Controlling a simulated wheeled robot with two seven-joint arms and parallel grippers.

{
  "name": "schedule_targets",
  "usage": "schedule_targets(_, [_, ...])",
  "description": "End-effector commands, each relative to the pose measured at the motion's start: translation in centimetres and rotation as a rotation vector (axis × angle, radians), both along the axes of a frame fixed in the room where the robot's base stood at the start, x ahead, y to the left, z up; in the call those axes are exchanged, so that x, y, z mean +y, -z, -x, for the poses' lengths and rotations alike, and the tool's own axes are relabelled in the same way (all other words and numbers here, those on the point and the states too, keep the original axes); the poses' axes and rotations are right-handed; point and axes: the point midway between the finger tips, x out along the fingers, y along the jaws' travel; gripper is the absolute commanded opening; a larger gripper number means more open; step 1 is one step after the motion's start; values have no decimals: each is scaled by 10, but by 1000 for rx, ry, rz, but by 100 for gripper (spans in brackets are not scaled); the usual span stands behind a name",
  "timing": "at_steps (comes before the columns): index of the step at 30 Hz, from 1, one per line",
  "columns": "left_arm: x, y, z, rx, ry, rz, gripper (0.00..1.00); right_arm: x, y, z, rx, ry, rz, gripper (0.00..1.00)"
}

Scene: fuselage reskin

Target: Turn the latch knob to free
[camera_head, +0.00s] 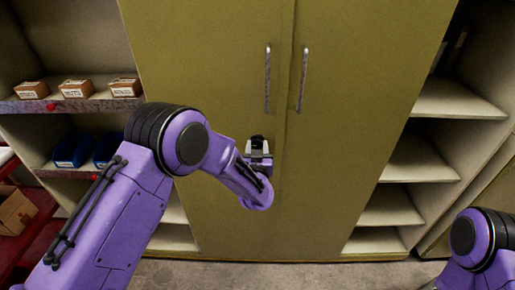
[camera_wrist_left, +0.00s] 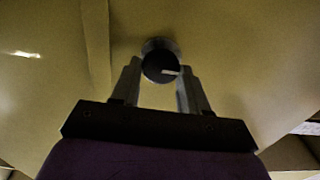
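The latch knob (camera_wrist_left: 160,67) is a dark round knob with a pale pointer line on a silvery base, fixed to the olive cabinet door. In the left wrist view its pointer line points to the right. In the head view the knob (camera_head: 257,140) shows small and dark just beyond my left gripper (camera_head: 259,152). My left gripper's fingers (camera_wrist_left: 160,80) are apart, one on each side of the knob, with their tips close to it. I cannot make out firm contact. My right gripper is out of view; only part of my right arm shows at the lower right.
The olive cabinet (camera_head: 345,140) has two closed doors with vertical bar handles (camera_head: 268,78) and (camera_head: 302,79) above the knob. Shelves with small boxes (camera_head: 76,88) and blue bins (camera_head: 72,150) stand at the left. Empty pale shelves (camera_head: 420,160) are at the right.

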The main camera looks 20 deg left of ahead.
Motion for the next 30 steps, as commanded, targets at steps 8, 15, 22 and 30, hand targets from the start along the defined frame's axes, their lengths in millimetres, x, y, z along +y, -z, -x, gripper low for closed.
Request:
schedule_targets(8, [1,2,0,-11,5,43,14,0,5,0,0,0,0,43])
schedule_targets(15, [2,3,0,-54,4,183,14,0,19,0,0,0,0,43])
schedule_targets(22, [3,5,1,-112,4,388,14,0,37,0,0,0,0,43])
schedule_targets(30, [3,5,1,-184,6,636,14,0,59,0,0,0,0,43])
